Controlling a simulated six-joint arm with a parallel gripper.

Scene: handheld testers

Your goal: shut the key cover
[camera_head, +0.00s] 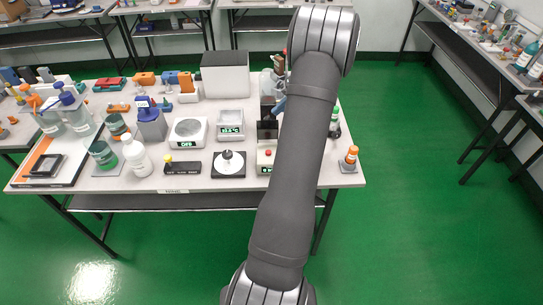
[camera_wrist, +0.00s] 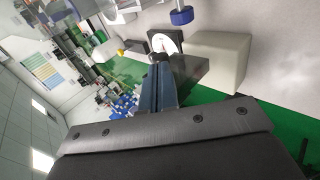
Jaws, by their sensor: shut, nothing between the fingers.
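A pale tester (camera_head: 266,157) with a red button and a small green display stands near the table's front edge, partly behind my arm. A dark panel (camera_head: 267,130) stands up at its back; it looks like the key cover, raised, though I cannot be sure. My gripper (camera_head: 279,103) is just behind and above this panel, mostly hidden by my arm. In the wrist view my blue-grey fingers (camera_wrist: 158,82) are together and empty. A dark block (camera_wrist: 190,72) and a pale block (camera_wrist: 220,55) show beside them; whether they touch the fingers I cannot tell.
A large pale box (camera_head: 225,74) stands at the back. An orange-topped item (camera_head: 350,158) sits at the right corner.

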